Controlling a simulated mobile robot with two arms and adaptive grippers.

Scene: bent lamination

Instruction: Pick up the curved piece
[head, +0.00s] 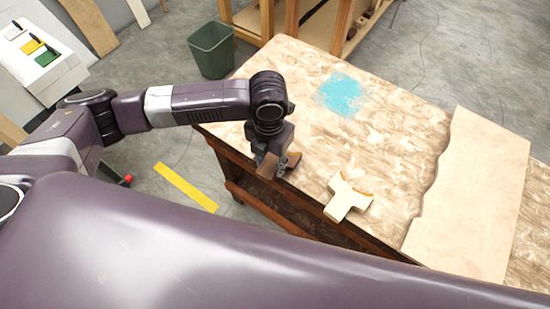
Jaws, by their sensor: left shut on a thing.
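A brown wooden piece (267,166), which looks like the curved piece, is at my left gripper (279,170) near the table's left edge. The gripper points down and is shut on this piece. Parts of the piece show on both sides of the fingers, and the fingers cover its middle. I cannot tell whether it touches the tabletop. My right gripper is not in view.
A pale Y-shaped block (347,196) with a brown curved edge lies on the table (395,135) to the right of the gripper. A large light board (478,200) covers the table's right side. A blue patch (341,94) marks the far part. A green bin (211,50) stands on the floor behind.

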